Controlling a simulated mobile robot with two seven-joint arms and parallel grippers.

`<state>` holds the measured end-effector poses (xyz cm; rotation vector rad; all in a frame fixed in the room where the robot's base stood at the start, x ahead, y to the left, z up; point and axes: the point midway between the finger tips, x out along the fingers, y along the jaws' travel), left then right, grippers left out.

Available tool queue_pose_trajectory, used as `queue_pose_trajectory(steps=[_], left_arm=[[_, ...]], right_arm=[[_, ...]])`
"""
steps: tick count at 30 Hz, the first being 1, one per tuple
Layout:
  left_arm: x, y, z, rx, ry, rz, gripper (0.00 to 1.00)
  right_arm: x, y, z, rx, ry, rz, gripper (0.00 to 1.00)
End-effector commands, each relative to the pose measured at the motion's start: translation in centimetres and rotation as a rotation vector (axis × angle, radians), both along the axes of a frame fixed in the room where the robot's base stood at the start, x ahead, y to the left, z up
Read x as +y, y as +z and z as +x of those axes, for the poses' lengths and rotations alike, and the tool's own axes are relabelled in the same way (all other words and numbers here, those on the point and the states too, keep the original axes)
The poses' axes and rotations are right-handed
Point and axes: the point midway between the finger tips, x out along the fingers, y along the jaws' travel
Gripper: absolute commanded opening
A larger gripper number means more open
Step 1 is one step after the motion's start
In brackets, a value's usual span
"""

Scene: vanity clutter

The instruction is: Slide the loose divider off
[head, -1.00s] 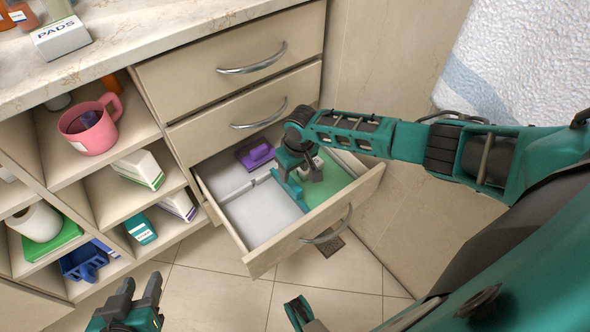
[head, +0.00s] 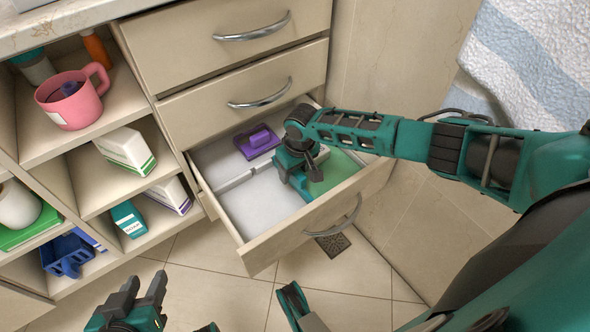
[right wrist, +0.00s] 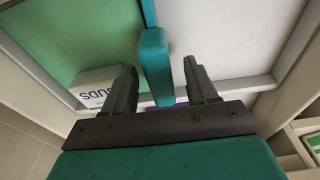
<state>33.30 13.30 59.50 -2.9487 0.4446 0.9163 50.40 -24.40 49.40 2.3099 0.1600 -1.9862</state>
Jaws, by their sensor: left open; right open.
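The open bottom drawer (head: 263,256) has a white-lined part and a green-lined part. A teal divider (right wrist: 155,62) runs between them and its near end stands between the fingers of my right gripper (right wrist: 160,88) in the right wrist view. The fingers are open, with a gap visible on both sides of the divider. In the head view the right gripper (head: 312,180) is down in the drawer and hides much of the divider. My left gripper (head: 140,292) is open and empty over the floor at the lower left.
A purple object (head: 257,141) lies at the drawer's back behind a grey fixed partition (head: 238,181). A white BUDS box (right wrist: 103,82) lies in the green part, close to a right gripper finger. Shelves at left hold a pink mug (head: 72,103), boxes and a blue holder (head: 68,254).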

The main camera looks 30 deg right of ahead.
Motion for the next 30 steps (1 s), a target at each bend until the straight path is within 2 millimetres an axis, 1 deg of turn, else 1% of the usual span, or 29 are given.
queue_pose_trajectory(steps=[6, 7, 24, 30], left_arm=[[0.01, 0.13, 0.11, -0.003, 0.000, 0.000, 0.43], [0.02, 0.13, 0.13, -0.004, -0.001, 0.000, 0.43], [0.43, 0.18, 0.31, -0.010, 0.005, 0.007, 0.43], [0.43, 0.60, 0.45, -0.015, 0.001, 0.010, 0.43]], right_arm=[[-0.01, 0.04, 0.01, 0.000, 0.000, 0.000, 0.57], [-0.01, 0.04, 0.01, 0.000, 0.000, 0.000, 0.56], [0.00, 0.00, -0.02, 0.000, 0.000, 0.000, 0.01], [0.01, 0.33, 0.01, 0.000, 0.000, 0.000, 0.00]])
